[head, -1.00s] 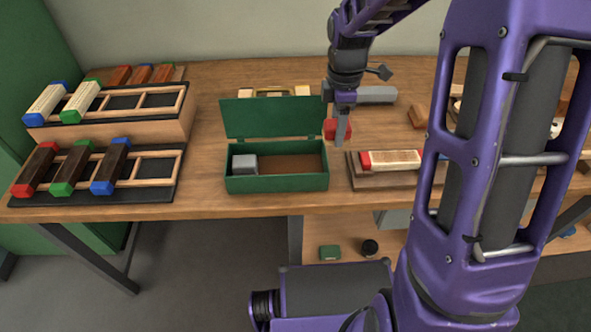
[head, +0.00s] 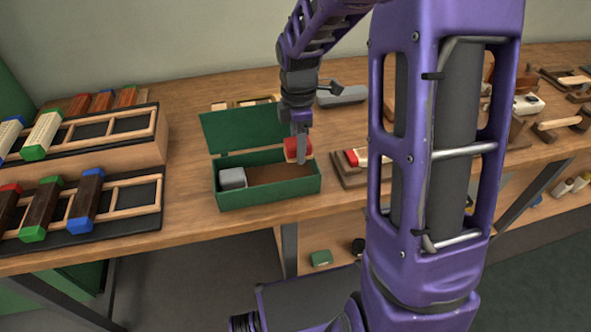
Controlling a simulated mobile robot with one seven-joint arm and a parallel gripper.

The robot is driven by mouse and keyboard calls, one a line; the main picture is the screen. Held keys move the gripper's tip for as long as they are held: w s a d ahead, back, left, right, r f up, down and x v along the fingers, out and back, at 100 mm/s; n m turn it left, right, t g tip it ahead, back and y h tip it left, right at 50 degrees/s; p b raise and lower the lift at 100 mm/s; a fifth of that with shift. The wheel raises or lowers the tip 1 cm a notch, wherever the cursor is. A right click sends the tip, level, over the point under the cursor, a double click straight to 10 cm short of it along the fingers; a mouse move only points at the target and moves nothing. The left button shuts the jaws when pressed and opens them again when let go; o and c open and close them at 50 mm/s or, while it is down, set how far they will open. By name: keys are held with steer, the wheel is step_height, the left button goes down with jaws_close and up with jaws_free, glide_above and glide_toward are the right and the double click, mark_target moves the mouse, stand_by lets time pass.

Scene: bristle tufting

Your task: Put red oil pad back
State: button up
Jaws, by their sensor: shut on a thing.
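The red oil pad (head: 292,148) is a small red block with a paler underside. My gripper (head: 302,156) is shut on it and holds it above the right part of the green box (head: 268,191). The box has its lid (head: 245,129) open at the back. A grey block (head: 232,178) sits in the box's left end, and the brown floor to its right is bare. The gripper's finger hides part of the pad. I cannot tell whether the pad touches the box.
Racks with colour-ended brushes (head: 85,192) stand on the left. A red-ended brush block (head: 357,158) lies on a wooden holder right of the box. A grey object (head: 341,96) lies behind. My arm covers the table's middle right.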

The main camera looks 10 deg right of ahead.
mark_target(298, 174)
steer(key=shift+f+b, duration=0.55)
steer(key=shift+f, duration=2.75)
steer(key=shift+f, duration=0.1)
steer(key=shift+f, duration=0.15)
steer(key=o, duration=1.3)
step_height(298, 174, up, 12)
steer(key=shift+r+p, duration=0.25)
steer(key=shift+p, duration=0.9)
steer(key=shift+s, duration=0.1)
